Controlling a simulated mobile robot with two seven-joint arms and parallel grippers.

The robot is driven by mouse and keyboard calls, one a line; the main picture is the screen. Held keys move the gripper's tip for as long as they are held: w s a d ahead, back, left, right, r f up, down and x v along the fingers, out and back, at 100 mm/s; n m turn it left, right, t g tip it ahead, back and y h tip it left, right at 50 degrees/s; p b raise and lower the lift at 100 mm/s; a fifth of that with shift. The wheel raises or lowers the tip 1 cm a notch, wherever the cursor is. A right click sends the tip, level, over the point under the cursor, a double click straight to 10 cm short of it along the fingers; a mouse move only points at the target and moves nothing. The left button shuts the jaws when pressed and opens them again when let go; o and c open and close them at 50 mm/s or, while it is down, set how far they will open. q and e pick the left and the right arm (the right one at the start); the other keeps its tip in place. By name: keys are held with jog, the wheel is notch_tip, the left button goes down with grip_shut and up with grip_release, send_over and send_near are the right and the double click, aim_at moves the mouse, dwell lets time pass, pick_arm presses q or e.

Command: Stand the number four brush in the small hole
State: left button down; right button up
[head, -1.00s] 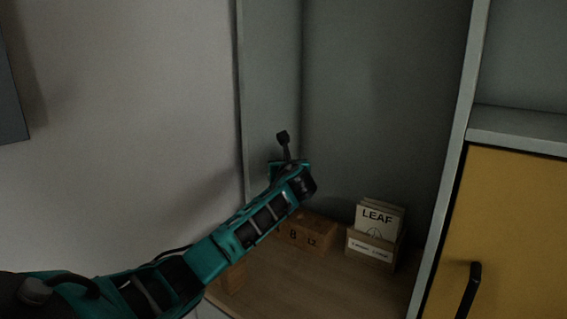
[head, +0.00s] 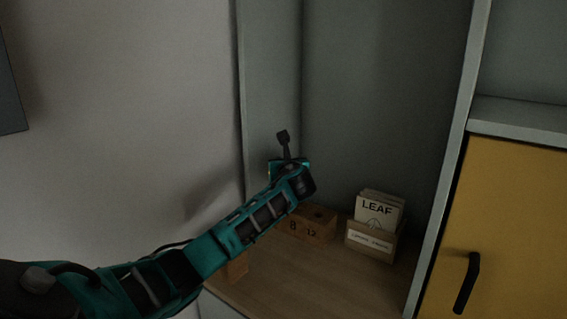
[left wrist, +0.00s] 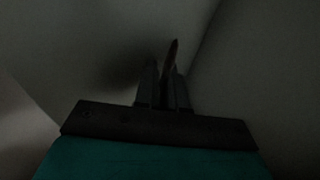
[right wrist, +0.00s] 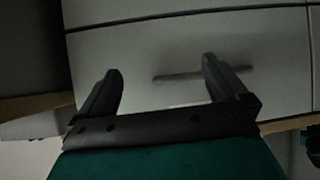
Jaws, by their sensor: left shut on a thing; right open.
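My left arm reaches up from the lower left in the head view. Its gripper is mostly hidden behind the wrist there. In the left wrist view, the left gripper (left wrist: 163,82) is shut on a thin reddish-brown pointed thing (left wrist: 172,52), likely the brush; its number cannot be read. A wooden block (head: 318,236) marked 8 and 12 stands on the shelf board, below and right of the left wrist. One dark hole shows in its top; its left part is hidden by my arm. My right gripper (right wrist: 165,85) is open and empty.
A card box (head: 371,243) with LEAF cards (head: 377,211) stands right of the block. A small wooden piece (head: 238,268) sits below my left forearm. Cabinet walls enclose the shelf, and a yellow door (head: 520,230) is at right. A pale drawer front (right wrist: 200,40) faces my right gripper.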

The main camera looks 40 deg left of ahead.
pick_arm(q)
jog(key=shift+f, duration=0.25)
jog(key=c, duration=1.1)
grip_release()
jog(key=v, duration=1.3)
jog(key=shift+w+d, duration=0.1)
